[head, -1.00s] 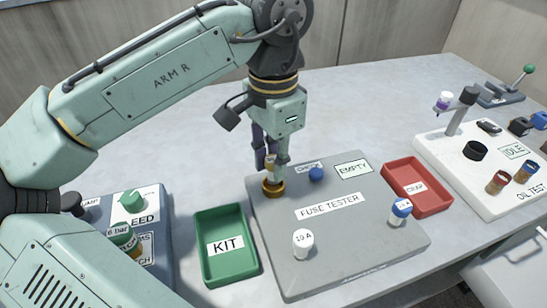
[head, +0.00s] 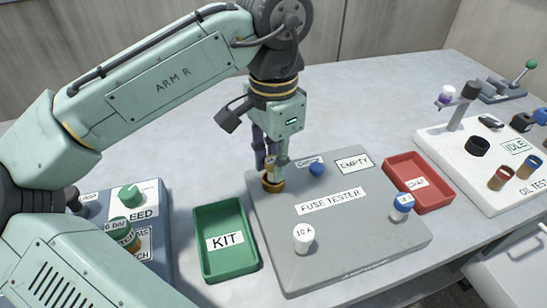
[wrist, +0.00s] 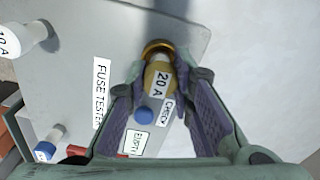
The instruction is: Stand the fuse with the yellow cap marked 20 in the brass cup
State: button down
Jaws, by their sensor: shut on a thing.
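The fuse with the yellow cap marked 20 A (wrist: 158,80) is between the fingers of my gripper (wrist: 166,88) in the wrist view. My gripper (head: 277,163) is shut on it and points down at the fuse tester. The brass cup (head: 272,184) stands at the tester's back left corner, right under the gripper; it also shows in the wrist view (wrist: 157,46). The fuse's lower end is at the cup's mouth and looks to be inside it. How deep it sits is hidden by the cap and fingers.
The grey fuse tester (head: 350,235) carries a white-capped 10 A fuse (head: 303,238), a blue-capped fuse (head: 402,207), a blue button (head: 317,169) and an EMPTY sign (head: 354,163). A green KIT tray (head: 225,266) stands left, a red tray (head: 420,198) right.

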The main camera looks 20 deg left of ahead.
jog(key=shift+f, duration=0.4)
jog(key=c, duration=1.3)
grip_release()
notch_tip(320, 180, up, 12)
jog(key=shift+r, duration=0.1)
